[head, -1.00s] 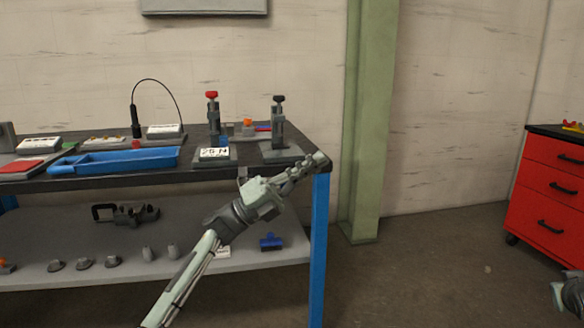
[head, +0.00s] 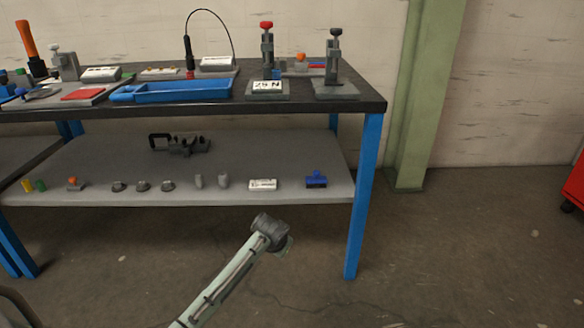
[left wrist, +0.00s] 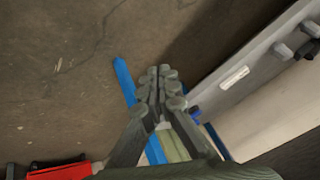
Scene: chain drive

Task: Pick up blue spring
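I cannot make out a blue spring for certain. A small blue piece (head: 276,73) stands beside the red-knobbed press (head: 267,48) on the tabletop; it is too small to identify. My left arm reaches up from the bottom of the head view to in front of the lower shelf, its gripper hidden there. In the left wrist view my left gripper (left wrist: 159,76) has its fingertips together, with nothing visible between them, above the floor beside the bench. My right gripper is not in view.
The dark workbench top (head: 200,106) carries a blue tray (head: 180,97) and a black-knobbed press (head: 335,65). The lower shelf (head: 120,158) holds a clamp (head: 180,144), several small grey parts and a blue block (head: 316,180). A green column (head: 425,100) stands at right. Floor in front is clear.

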